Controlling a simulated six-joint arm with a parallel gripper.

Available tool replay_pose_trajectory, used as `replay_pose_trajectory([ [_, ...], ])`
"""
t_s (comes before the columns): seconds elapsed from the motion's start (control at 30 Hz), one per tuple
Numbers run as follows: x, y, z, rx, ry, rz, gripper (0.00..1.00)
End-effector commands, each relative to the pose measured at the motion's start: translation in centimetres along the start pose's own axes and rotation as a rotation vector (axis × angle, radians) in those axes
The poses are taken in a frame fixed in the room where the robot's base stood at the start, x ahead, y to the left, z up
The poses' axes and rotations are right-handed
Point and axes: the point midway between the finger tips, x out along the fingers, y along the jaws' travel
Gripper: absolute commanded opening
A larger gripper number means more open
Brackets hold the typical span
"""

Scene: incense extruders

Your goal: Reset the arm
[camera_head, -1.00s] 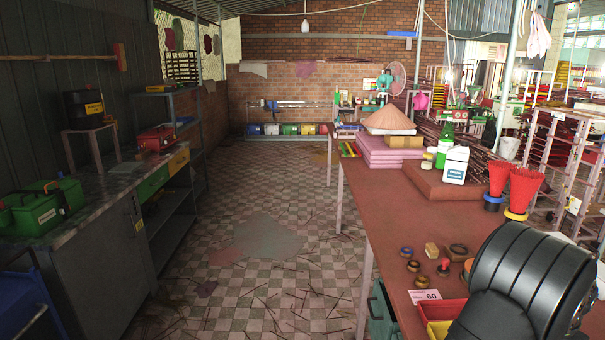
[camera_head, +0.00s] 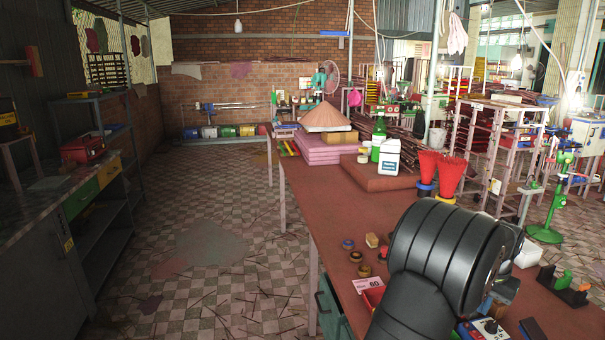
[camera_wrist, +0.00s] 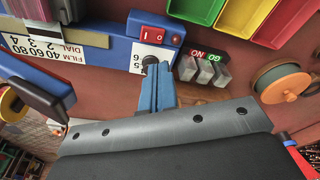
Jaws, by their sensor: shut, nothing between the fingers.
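My gripper (camera_wrist: 157,78) shows in the wrist view as two blue fingers pressed together, with nothing between them. The fingertips are close to a black knob (camera_wrist: 150,61) on a white dial plate of a blue control box (camera_wrist: 137,55); I cannot tell whether they touch it. A red rocker switch (camera_wrist: 153,35) sits just above the knob on that box. In the head view my black arm (camera_head: 440,255) reaches over the near right of the red-brown table (camera_head: 330,215). It hides part of the tabletop, and I cannot make out the fingertips there.
In the wrist view, grey GO/NO blocks (camera_wrist: 204,70), coloured trays (camera_wrist: 240,14) and an orange-rimmed spool (camera_wrist: 283,82) lie close to the right. In the head view, red bundles (camera_head: 450,177) and a white jug (camera_head: 389,157) stand beyond my arm.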

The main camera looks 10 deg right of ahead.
Motion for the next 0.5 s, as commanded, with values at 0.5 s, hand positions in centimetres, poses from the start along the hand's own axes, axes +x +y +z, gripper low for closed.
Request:
replay_pose_trajectory([
  [0.5,1.3,0.0,0.2,0.000,-0.002,0.000,0.00],
])
